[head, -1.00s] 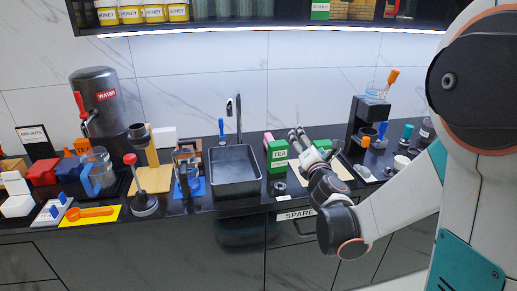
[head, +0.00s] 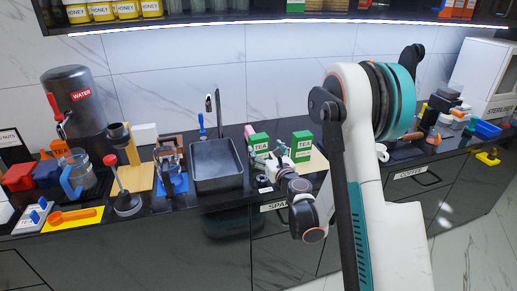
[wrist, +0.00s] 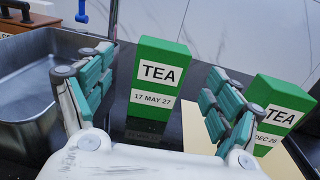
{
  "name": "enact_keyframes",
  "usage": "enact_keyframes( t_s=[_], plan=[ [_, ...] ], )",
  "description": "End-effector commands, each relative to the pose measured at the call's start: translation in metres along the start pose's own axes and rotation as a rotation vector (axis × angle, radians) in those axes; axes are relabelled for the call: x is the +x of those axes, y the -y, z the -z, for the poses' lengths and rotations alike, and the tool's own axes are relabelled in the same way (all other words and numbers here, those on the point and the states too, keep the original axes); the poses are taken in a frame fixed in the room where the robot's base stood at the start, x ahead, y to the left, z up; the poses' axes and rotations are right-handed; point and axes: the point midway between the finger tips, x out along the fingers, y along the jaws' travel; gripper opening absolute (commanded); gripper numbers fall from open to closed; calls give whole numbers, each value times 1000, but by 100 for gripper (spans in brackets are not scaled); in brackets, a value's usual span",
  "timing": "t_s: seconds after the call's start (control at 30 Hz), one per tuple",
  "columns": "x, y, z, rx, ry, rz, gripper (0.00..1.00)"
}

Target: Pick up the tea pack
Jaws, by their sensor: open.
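A green tea pack (wrist: 161,75) stands upright on the dark counter, labelled TEA and 17 MAY 27 in the wrist view. It also shows right of the sink in the head view (head: 259,142). A second green tea pack (wrist: 272,110) stands to its right, also in the head view (head: 302,146). Its label ends in DEC 26, partly hidden by my right finger. My gripper (wrist: 155,92) is open and empty, fingers spread either side of the 17 MAY 27 pack, which stands beyond them. In the head view my gripper (head: 272,160) is just in front of that pack.
The metal sink (head: 217,168) is close on the left. A pale board (head: 318,160) lies by the right-hand pack. A blue-handled tool (head: 202,125) stands behind the sink. The wall (head: 280,85) rises behind the counter, and a shelf (head: 225,22) hangs above.

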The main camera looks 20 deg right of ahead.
Motion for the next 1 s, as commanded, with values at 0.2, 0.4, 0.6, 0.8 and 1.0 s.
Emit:
enact_keyframes(
  t_s=[0.2,0.4,0.6,0.8,1.0],
  plan=[
    [27,0,2,1,0,0,83],
    [39,1,2,2,0,1,83],
    [67,4,1,2,0,0,83],
    [82,4,-1,2,-1,0,83],
    [82,4,-2,2,-1,1,83]
  ],
)
